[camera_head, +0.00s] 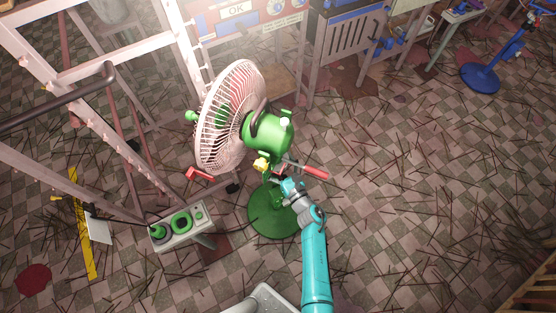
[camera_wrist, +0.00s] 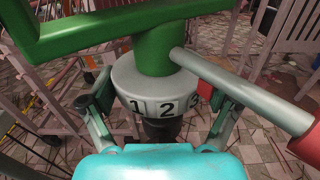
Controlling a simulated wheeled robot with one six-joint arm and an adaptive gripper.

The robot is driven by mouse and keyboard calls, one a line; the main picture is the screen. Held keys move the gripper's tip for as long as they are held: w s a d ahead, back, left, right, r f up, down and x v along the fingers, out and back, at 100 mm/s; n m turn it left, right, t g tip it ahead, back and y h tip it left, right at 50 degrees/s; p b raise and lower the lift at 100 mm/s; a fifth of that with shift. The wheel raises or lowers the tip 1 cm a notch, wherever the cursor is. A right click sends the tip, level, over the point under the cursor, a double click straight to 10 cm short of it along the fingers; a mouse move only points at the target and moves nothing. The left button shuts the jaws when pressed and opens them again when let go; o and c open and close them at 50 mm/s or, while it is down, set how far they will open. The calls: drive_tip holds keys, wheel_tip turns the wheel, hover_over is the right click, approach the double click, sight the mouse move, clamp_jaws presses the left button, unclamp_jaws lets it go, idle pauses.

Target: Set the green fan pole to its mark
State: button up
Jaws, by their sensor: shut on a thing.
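The green fan (camera_head: 268,132) with a white wire cage (camera_head: 228,115) stands on a round green base (camera_head: 272,215). My gripper (camera_head: 286,187) reaches its pole from the lower right. In the wrist view, the green pole (camera_wrist: 157,52) rises from a pale numbered collar (camera_wrist: 150,90). The numerals 1 and 2 show, with 2 slightly right of centre and part of another numeral at the right. My gripper (camera_wrist: 157,98) is shut on the collar, one finger at each side. A grey rod with a red grip (camera_wrist: 304,140) sticks out to the right. Its red grip also shows in the head view (camera_head: 315,172).
A low box with green round controls (camera_head: 180,225) stands left of the fan base. A pale metal frame (camera_head: 95,70) rises at left. Benches and a grey slatted cabinet (camera_head: 345,50) stand behind. The checkered floor at right is open, strewn with thin sticks.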

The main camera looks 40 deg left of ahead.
drive_tip(key=shift+s+d+f, duration=0.1)
drive_tip(key=shift+f, duration=0.2)
drive_tip(key=o, duration=1.4)
drive_tip(key=shift+r, duration=0.1)
drive_tip(key=v, duration=1.2)
